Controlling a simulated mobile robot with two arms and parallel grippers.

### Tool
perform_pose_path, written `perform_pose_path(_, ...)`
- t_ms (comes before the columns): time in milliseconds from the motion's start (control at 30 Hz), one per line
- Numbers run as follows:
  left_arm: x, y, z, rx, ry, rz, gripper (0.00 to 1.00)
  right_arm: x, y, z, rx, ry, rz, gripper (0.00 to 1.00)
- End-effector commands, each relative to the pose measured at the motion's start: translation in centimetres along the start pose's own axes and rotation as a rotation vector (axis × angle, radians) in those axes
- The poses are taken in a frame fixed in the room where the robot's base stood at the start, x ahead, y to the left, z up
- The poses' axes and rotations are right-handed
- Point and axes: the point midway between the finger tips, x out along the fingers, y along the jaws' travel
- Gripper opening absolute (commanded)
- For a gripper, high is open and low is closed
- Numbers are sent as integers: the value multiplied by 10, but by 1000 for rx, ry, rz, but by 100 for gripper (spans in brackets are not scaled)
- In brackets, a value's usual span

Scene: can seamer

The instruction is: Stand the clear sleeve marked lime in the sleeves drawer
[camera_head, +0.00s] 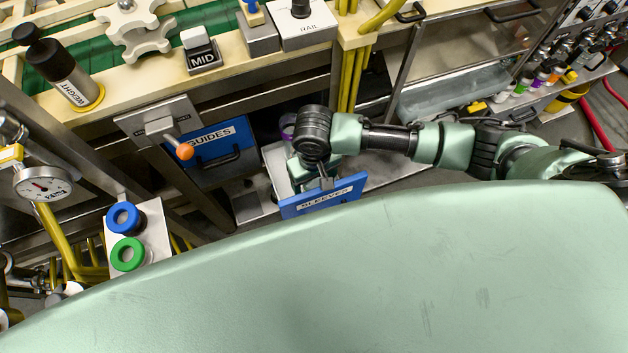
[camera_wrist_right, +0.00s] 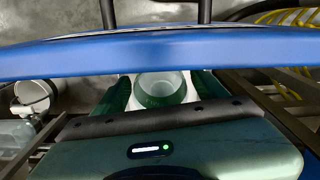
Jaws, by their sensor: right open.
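The sleeves drawer (camera_head: 322,197) is pulled out, its blue front labelled SLEEVES; the blue front also crosses the wrist view (camera_wrist_right: 160,58). My right gripper (camera_head: 308,172) reaches down into the drawer just behind that front. In the right wrist view the green fingers (camera_wrist_right: 160,96) are open, one on each side of a clear round sleeve (camera_wrist_right: 162,84) with a green tint. The sleeve appears upright, seen from above at its open end. Its marking cannot be read, and the gripper body hides its near side. My left gripper is not in view.
A purple-ringed item (camera_head: 288,132) shows at the drawer's back. The blue guides drawer (camera_head: 211,140) is left of it, with an orange-knobbed lever (camera_head: 183,151) nearby. Several colour-banded items (camera_head: 540,76) stand on a shelf at right, beside a clear bin (camera_head: 455,92).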

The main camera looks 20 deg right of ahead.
Motion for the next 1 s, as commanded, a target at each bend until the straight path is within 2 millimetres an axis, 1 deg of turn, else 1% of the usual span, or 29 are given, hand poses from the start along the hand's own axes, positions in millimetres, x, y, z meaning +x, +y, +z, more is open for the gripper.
perform_pose_path(300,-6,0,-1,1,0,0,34,-68,-1,-1,-1,5,-3,72)
perform_pose_path(400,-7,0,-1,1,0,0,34,-86,0,-1,0,4,-3,72)
perform_pose_path(500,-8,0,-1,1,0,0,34,-101,0,-1,-1,4,-2,72)
perform_pose_path(600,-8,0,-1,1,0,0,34,-109,0,-1,0,2,-2,72)
perform_pose_path(700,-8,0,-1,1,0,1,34,-113,-1,0,-1,1,-2,72)
perform_pose_path(1000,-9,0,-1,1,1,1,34,-114,0,0,0,1,-2,72)
